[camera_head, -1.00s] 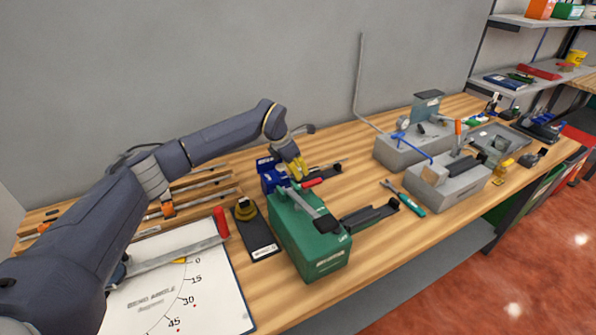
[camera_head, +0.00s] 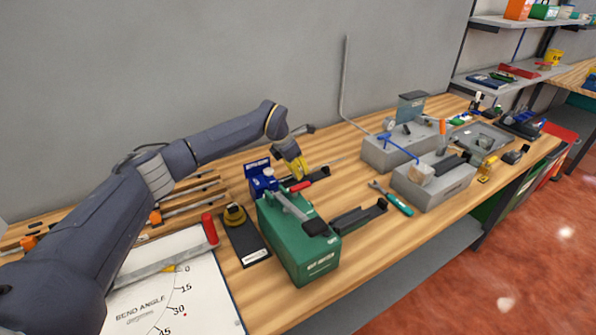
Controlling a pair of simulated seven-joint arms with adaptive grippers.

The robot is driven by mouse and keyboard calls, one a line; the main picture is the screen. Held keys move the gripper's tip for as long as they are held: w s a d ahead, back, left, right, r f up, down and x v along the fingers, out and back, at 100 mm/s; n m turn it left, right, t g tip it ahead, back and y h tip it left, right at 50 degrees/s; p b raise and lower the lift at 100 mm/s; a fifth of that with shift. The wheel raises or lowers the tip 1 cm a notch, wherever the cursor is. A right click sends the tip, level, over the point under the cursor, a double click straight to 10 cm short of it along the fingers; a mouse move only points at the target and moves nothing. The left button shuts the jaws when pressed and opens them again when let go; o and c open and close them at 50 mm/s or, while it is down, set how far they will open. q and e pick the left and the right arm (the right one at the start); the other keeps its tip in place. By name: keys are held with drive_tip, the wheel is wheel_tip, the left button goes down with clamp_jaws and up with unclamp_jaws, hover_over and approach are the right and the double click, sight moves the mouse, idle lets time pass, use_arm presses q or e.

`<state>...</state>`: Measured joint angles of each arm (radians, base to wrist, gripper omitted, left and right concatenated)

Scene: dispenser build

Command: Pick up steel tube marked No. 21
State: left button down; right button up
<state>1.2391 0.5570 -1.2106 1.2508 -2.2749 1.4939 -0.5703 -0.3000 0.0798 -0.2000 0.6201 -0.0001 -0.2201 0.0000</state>
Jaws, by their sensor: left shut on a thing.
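Other thin tubes (camera_head: 190,203) lie on the wooden rack at the left, partly behind my arm. My right gripper is not in view.
A bend angle board (camera_head: 150,300) lies front left. A black plate (camera_head: 247,243) with a yellow-topped part is beside the green box. A bent grey tube (camera_head: 344,85) rises by the wall. Grey machines (camera_head: 435,187) stand to the right, with a green-handled tool (camera_head: 395,200) before them.

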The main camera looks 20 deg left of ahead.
use_arm(q)
drive_tip(key=c, duration=1.3)
unclamp_jaws()
drive_tip(key=shift+o, duration=0.2)
drive_tip(key=v, duration=1.2)
drive_tip(key=shift+w+d+r, duration=0.1)
